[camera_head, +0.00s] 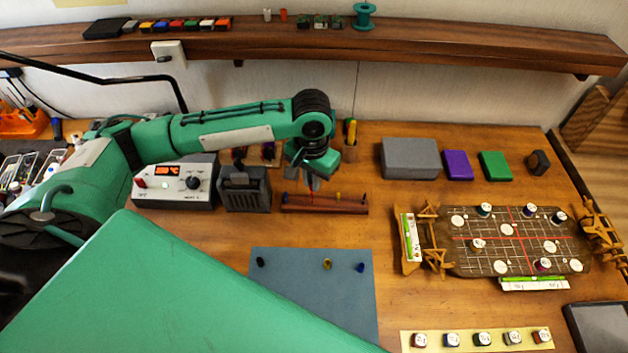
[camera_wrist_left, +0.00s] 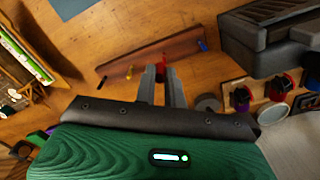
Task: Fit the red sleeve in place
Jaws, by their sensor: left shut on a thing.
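My left gripper (camera_head: 313,186) points down over a wooden pin rack (camera_head: 350,206). In the left wrist view its fingertips (camera_wrist_left: 163,72) are shut on the red sleeve (camera_wrist_left: 162,58), a small red piece at the rack's edge. Whether the sleeve is around a pin or just above one I cannot tell. Blue (camera_wrist_left: 203,45), yellow (camera_wrist_left: 129,73) and dark (camera_wrist_left: 103,82) pins stand on the rack. A black sleeve (camera_head: 260,262), a yellow sleeve (camera_head: 327,264) and a blue sleeve (camera_head: 360,267) lie on the blue-grey mat (camera_head: 300,300). My right gripper is out of view.
A soldering station (camera_head: 175,185) and a dark grey device (camera_head: 245,188) stand left of the rack. A yellow strip (camera_head: 476,341) holds several small pots.

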